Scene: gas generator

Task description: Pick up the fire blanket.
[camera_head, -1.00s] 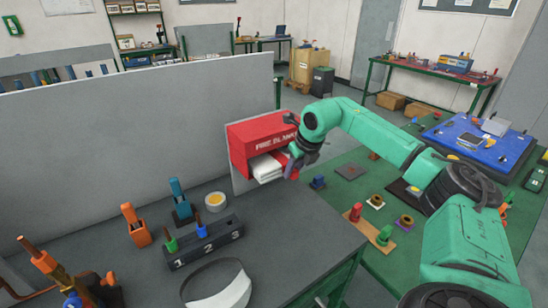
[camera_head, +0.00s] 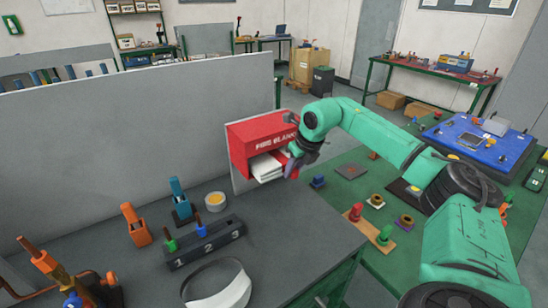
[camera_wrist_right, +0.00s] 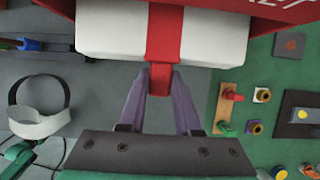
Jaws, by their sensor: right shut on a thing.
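The fire blanket (camera_head: 266,168) is a white folded bundle in the open lower part of a red box (camera_head: 258,138) marked as a fire blanket box, fixed to the grey panel. In the right wrist view the white blanket (camera_wrist_right: 105,35) has a red strap (camera_wrist_right: 161,80) hanging from its front. My right gripper (camera_head: 290,166) is at the box's open front; in the right wrist view its purple fingers (camera_wrist_right: 161,78) are shut on the red strap from both sides. The blanket's far part is hidden inside the box. My left gripper is not clearly visible.
The grey bench (camera_head: 290,225) below holds a numbered block (camera_head: 205,242), a white-banded visor (camera_head: 222,288), a tape roll (camera_head: 215,201) and orange and blue tools. A green table (camera_head: 340,210) with small parts is at right. The grey panel (camera_head: 120,140) stands behind.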

